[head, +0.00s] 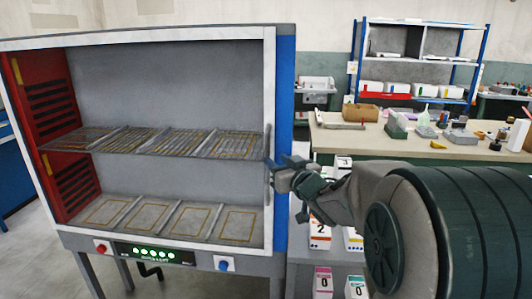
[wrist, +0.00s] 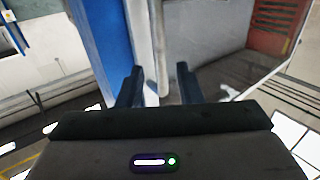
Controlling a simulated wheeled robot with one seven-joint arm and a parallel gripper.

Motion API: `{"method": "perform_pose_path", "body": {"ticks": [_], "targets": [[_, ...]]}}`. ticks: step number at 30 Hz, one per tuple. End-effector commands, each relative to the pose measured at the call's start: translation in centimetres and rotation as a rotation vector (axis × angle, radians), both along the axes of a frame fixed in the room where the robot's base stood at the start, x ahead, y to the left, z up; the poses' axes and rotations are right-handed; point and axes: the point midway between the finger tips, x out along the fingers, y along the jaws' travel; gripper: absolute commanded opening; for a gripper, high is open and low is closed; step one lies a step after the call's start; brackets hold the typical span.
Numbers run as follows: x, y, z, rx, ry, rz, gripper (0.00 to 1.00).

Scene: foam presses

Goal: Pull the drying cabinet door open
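The drying cabinet (head: 285,130) stands on the left in the head view, with a blue side. Its pale-framed front door (head: 150,37) looks shut, and the shelves show through it. A vertical bar handle (head: 268,172) is on the door's right edge. My gripper (head: 277,165) is beside this handle at the cabinet's right front edge. In the wrist view, the handle (wrist: 159,50) runs down between the two fingers of my gripper (wrist: 159,85). The fingers are apart, with gaps to the bar on both sides. Exact depth is unclear.
Wire racks (head: 160,141) are inside the cabinet. Below the door are a red button (head: 101,248), a green-lit panel (head: 152,253) and a blue knob (head: 224,264). A cluttered workbench (head: 390,145) stands at the right. Boxes (head: 320,235) are beneath my arm. Floor shows at the left.

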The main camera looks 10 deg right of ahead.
Motion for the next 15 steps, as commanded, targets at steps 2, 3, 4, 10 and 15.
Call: {"method": "perform_pose_path", "body": {"ticks": [2,3,4,10,15], "targets": [[1.5,0.5,0.0,0.0,0.001,0.002,0.33],[2.2,0.7,0.0,-0.001,0.002,0.002,0.33],[2.7,0.8,0.1,0.0,0.001,0.003,0.33],[5.2,1.5,0.0,-0.001,0.002,0.001,0.33],[6.2,1.8,0.0,0.0,0.0,0.0,0.33]]}}
